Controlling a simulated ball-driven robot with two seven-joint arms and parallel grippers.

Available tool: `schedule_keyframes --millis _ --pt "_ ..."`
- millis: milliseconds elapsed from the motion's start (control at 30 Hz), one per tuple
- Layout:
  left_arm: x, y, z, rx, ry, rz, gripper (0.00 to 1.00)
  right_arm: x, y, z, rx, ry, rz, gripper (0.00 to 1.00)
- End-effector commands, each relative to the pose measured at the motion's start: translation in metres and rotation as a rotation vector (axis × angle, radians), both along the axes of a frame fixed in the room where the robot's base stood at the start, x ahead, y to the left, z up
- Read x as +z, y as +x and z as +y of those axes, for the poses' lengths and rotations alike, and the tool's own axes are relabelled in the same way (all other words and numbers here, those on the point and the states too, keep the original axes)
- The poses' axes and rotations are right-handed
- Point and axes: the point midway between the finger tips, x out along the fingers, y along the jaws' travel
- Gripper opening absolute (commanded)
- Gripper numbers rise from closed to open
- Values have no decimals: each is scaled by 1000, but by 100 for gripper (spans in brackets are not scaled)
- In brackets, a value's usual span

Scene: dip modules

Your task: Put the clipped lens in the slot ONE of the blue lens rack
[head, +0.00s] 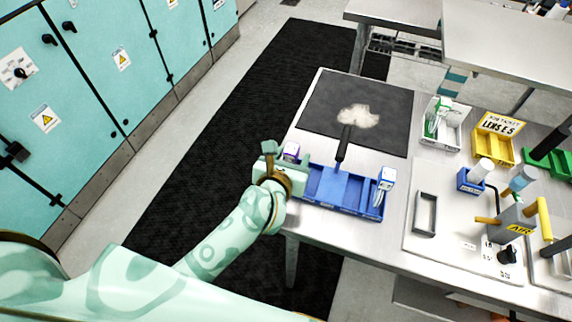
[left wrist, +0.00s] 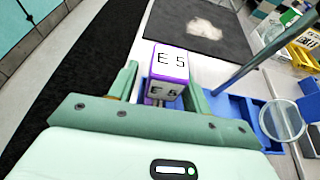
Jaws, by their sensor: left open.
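The blue lens rack (head: 325,183) lies along the near edge of the bench; part of it shows in the left wrist view (left wrist: 238,106). My left gripper (head: 285,167) is open at the rack's left end. In the left wrist view its fingers (left wrist: 163,88) stand either side of a purple-and-white block (left wrist: 168,62) marked "E 5". I cannot tell whether they touch it. A clear round lens (left wrist: 282,120) shows at the right of that view, near the rack's right end. Slot markings are not readable. My right gripper is not in view.
A dark rod (head: 343,148) reaches from the rack onto a black mat (head: 385,118) with a pale patch. A white-topped block (head: 389,178) stands at the rack's right end. Yellow (head: 480,146) and white (head: 452,134) bins and an air fixture (head: 512,222) stand right.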

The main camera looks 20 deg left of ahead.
Motion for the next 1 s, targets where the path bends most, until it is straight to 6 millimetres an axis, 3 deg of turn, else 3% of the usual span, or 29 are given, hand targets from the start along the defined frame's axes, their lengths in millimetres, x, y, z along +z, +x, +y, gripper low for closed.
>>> schedule_keyframes --millis 500,667,1000 --pt "40 -99 -1 -2 0 2 49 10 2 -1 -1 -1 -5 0" --pt "44 -109 0 0 0 2 49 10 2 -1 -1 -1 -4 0" --pt "45 -110 0 0 0 1 49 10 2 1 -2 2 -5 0"
